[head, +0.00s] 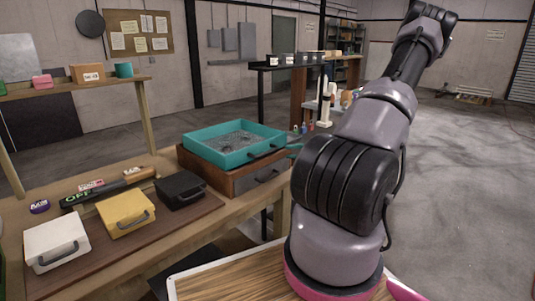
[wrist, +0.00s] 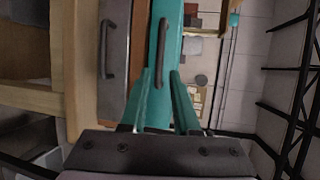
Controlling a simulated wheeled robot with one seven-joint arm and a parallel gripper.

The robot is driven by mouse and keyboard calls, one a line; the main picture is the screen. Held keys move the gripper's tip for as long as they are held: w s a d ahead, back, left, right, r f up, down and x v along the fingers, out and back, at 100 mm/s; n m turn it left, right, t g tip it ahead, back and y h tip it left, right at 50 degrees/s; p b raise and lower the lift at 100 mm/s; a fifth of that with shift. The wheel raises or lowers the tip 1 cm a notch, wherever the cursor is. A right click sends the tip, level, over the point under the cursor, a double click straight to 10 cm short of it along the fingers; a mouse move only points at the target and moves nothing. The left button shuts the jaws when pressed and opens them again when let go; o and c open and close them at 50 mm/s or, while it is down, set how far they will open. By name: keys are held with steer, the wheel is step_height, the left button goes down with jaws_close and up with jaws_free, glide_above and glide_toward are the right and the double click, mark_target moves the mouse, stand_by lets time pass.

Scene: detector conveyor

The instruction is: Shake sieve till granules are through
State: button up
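The teal sieve (head: 205,153) is a square tray with a dark handle on its front wall. Grey granules (head: 238,140) lie inside it. It rests on a brown wooden box (head: 215,178) with its own dark handle. In the wrist view the sieve's teal wall (wrist: 173,30) and its handle (wrist: 162,45) are straight ahead. My gripper (wrist: 163,74) is open there, its teal fingers apart and pointing at the sieve handle. The handle's near end shows between the fingertips; I cannot tell whether they touch. In the head view my arm hides most of the gripper.
A white box (head: 55,241), a yellow box (head: 125,213) and a black box (head: 180,188), all with handles, stand on the wooden bench left of the sieve. Open floor (head: 460,170) is on the right.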

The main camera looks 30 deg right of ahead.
mark_target(270, 152)
steer(key=x, duration=1)
steer(key=shift+a, duration=0.15)
jaws_close()
steer(key=shift+w, duration=0.1)
stand_by(1.0)
